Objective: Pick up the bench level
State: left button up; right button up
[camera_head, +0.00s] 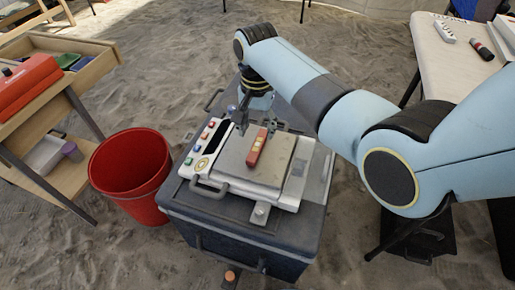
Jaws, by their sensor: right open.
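The bench level (257,147) looks like a small red-orange bar with a pale patch in its middle. It lies on the grey flat plate of a white device (290,197) on top of a dark crate. My right gripper (257,125) points down over the far end of the bar. Its dark fingers are apart, one on each side of that end, and nothing is held. I cannot tell whether the fingers touch the bar. My left gripper is not in view.
A red bin (130,165) stands left of the dark crate (240,247). A wooden shelf unit (95,72) with a red box is at the far left. A pale table (440,65) with several small items is at the upper right. Sandy floor lies between.

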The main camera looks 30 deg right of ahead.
aim_at(257, 146)
notch_tip(257, 146, down, 7)
jog(key=b, duration=0.3)
jog(key=shift+r, duration=0.1)
jog(key=shift+c, duration=0.5)
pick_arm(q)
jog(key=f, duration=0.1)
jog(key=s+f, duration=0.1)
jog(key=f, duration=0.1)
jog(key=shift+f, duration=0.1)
pick_arm(e)
grip_shut()
notch_tip(257, 146, up, 4)
jog(key=shift+w+r+p, duration=0.1)
jog(key=shift+r+p, duration=0.1)
jog(key=shift+p, duration=1.05)
pick_arm(q)
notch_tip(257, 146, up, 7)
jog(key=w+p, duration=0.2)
jog(key=p, duration=0.3)
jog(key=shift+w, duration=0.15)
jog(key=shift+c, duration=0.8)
pick_arm(e)
jog(key=s+d+r, duration=0.5)
jog(key=s+r, duration=0.1)
jog(key=s, duration=0.4)
jog(key=shift+s+d+r, duration=0.15)
jog(key=shift+d+r, duration=0.15)
